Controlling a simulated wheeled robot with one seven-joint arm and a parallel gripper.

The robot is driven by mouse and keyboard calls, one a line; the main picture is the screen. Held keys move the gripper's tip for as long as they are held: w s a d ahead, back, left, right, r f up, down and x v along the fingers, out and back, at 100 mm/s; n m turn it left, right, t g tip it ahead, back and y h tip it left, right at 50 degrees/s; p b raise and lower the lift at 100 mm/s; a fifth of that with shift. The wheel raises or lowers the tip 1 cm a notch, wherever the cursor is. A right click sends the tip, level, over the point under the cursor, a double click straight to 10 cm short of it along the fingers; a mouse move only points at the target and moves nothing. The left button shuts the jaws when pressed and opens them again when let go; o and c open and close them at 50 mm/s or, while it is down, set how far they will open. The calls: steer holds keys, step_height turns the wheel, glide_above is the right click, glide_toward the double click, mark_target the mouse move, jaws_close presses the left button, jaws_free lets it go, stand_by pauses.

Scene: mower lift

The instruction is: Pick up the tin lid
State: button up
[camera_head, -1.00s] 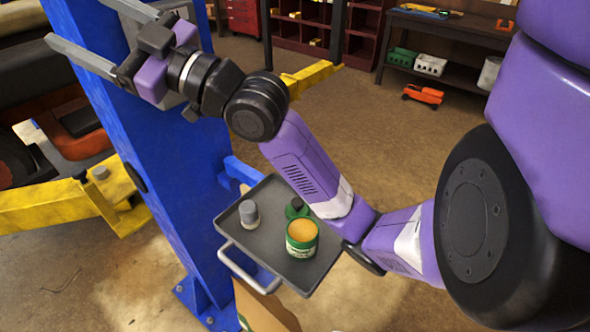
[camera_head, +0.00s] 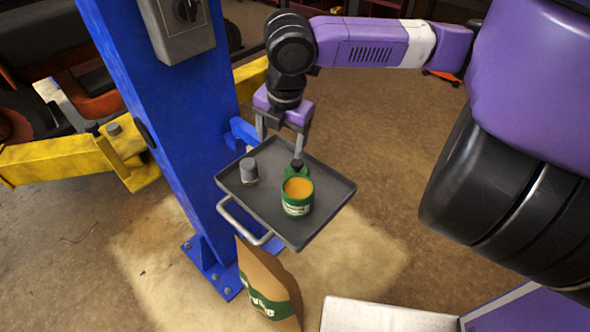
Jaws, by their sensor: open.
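The tin lid (camera_head: 296,172) is green with a dark knob and lies on a grey tray, just behind the open tin (camera_head: 297,198). The tin is green with a pale label and orange-yellow contents. The tin partly hides the lid. My gripper (camera_head: 280,139) points down over the tray's back part, open and empty. Its right finger appears in line with the lid's knob in the picture; I cannot tell whether they touch. Its left finger is left of the lid, near the tray's back edge.
The tray (camera_head: 325,187) has a raised rim and a front handle. A grey cylinder (camera_head: 249,172) stands at its left. A blue post (camera_head: 165,130) with a grey switch box (camera_head: 178,28) rises beside the tray. A brown bag (camera_head: 268,285) stands below.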

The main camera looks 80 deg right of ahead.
mark_target(297, 162)
steer(key=s+n+g, duration=0.1)
steer(key=s, duration=0.2)
steer(key=shift+s+f+g, duration=0.1)
steer(key=shift+g, duration=0.2)
steer(key=shift+s+f, duration=0.1)
steer(key=shift+s, duration=0.15)
steer(key=shift+w+d+f+p, duration=0.1)
steer(key=shift+d+f+p, duration=0.1)
steer(key=shift+f, duration=1.05)
steer(key=shift+s+d+f+p, duration=0.1)
steer(key=shift+d+f+p, duration=0.05)
steer(key=shift+f, duration=1.1)
steer(key=shift+w+d+f+p, duration=0.1)
steer(key=shift+d+f+p, duration=0.1)
steer(key=shift+f, duration=1.05)
steer(key=c, duration=1.4)
